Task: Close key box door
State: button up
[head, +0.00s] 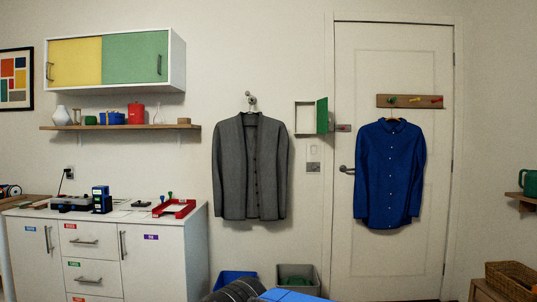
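The key box (304,118) is a small pale box fixed to the wall, between the grey cardigan and the white room door. Its green door (322,115) stands open, swung out from the right side of the box. The box's pale interior shows, and I make out no keys in it. My gripper is not clearly seen in the head view, so nothing of mine is seen touching the green door.
A grey cardigan (251,167) hangs left of the box. A blue shirt (390,175) hangs on the white door (350,240). Blue and grey bins (312,273) stand on the floor below. A white cabinet (165,262) is at left, a wicker basket (511,281) at lower right.

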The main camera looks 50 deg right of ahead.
aim_at(322, 120)
jog(key=z, duration=1.7)
